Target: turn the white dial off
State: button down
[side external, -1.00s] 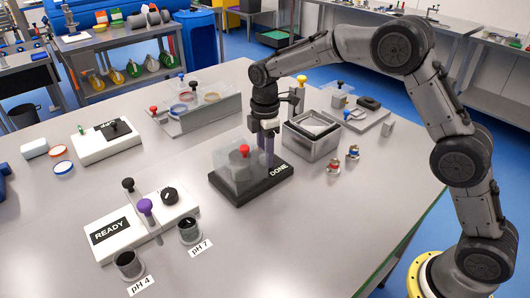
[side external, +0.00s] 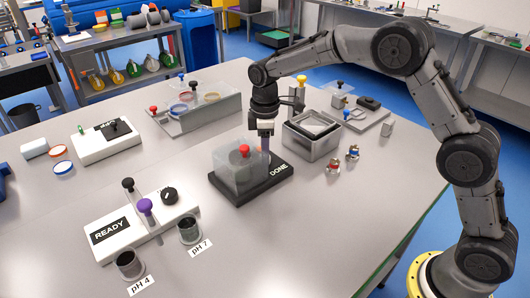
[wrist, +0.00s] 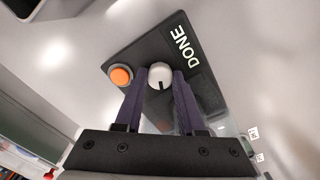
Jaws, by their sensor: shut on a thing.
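The white dial (wrist: 160,75) sits on the black base (wrist: 130,50) marked DONE, and its dark pointer line points down in the wrist view. My gripper (wrist: 158,79) is shut on the dial, with one purple finger on each side of it. In the side view, my gripper (side external: 265,150) points down over the base (side external: 262,185), behind the clear cover. The dial is hidden there.
A clear cover (side external: 228,172) with a red knob (side external: 244,150) stands on the base beside my gripper. An orange button (wrist: 121,75) is left of the dial in the wrist view. A grey metal tub (side external: 312,143) stands close on the right.

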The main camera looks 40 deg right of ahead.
jog(key=c, duration=0.5)
grip_release()
jog(key=n, duration=0.3)
jog(key=shift+n, duration=0.4)
jog(key=shift+r+n, duration=0.25)
jog(key=shift+n, duration=0.25)
notch_tip(320, 180, up, 17)
jog(key=s+d+r+m+t, duration=0.1)
jog(key=s+d+r, duration=0.1)
jog(key=s+r, duration=0.2)
jog(key=s+d+r+m+t, duration=0.1)
jog(key=s+r, duration=0.3)
jog(key=s, duration=0.7)
jog(key=shift+d+r+m+t, duration=0.4)
jog(key=shift+d+t, duration=0.2)
jog(key=shift+d, duration=0.3)
